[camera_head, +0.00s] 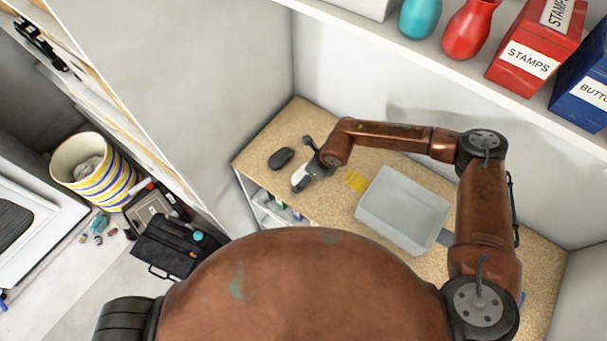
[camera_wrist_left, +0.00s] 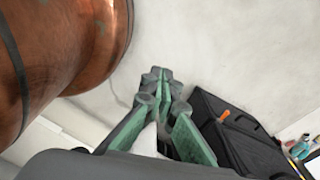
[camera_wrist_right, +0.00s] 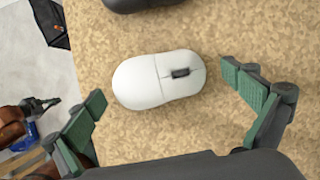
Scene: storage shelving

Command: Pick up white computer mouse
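A white computer mouse (camera_wrist_right: 150,82) with a dark scroll wheel lies on the tan speckled board (camera_wrist_right: 215,130) in the right wrist view. My right gripper (camera_wrist_right: 168,108) is open, with one green-padded finger on either side of the mouse. The mouse is nearer the left finger, and both fingers look clear of it. In the head view my right gripper (camera_head: 306,166) reaches over the left end of the board; the mouse is hard to tell from the gripper there. My left gripper (camera_wrist_left: 165,85) is shut and empty in the left wrist view, away from the board.
A black mouse (camera_head: 281,158) lies just beyond the right gripper. A translucent bin (camera_head: 403,208) and a yellow item (camera_head: 355,180) are on the same shelf. An upper shelf (camera_head: 440,60) overhangs behind. A black bag (camera_head: 172,244) and striped basket (camera_head: 103,178) stand left.

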